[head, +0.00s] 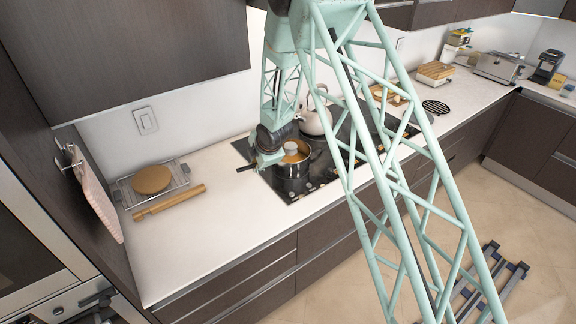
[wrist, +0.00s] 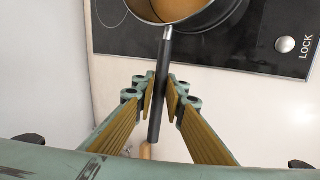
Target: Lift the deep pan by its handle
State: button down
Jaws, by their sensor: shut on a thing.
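The deep pan (head: 291,172) is a steel pot with an orange-brown inside, over the left part of the black hob. In the wrist view, part of the pan (wrist: 184,22) shows at the top, with its straight black handle (wrist: 163,75) running down between my fingers. My gripper (wrist: 162,98) is shut on the handle, one padded finger on each side. In the head view, my gripper (head: 266,160) is at the pan's left side, and the dark handle end (head: 245,169) sticks out left of it. I cannot tell whether the pan's base touches the hob.
A pale kettle (head: 314,122) stands behind the pan. A wire rack with a round wooden board (head: 152,180) and a rolling pin (head: 170,202) lie on the left counter. The counter (head: 225,205) between them and the hob is clear. A dark cabinet (head: 150,50) hangs above.

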jog(key=shift+r, duration=0.15)
jog(key=shift+w+r, duration=0.1)
jog(key=shift+r, duration=1.5)
jog(key=s+d+r+b, duration=0.1)
jog(key=s+d+b, duration=0.4)
jog(key=s, duration=0.9)
jog(key=shift+s+d+r, duration=0.15)
jog(key=shift+d+r, duration=0.15)
jog(key=shift+d, duration=0.85)
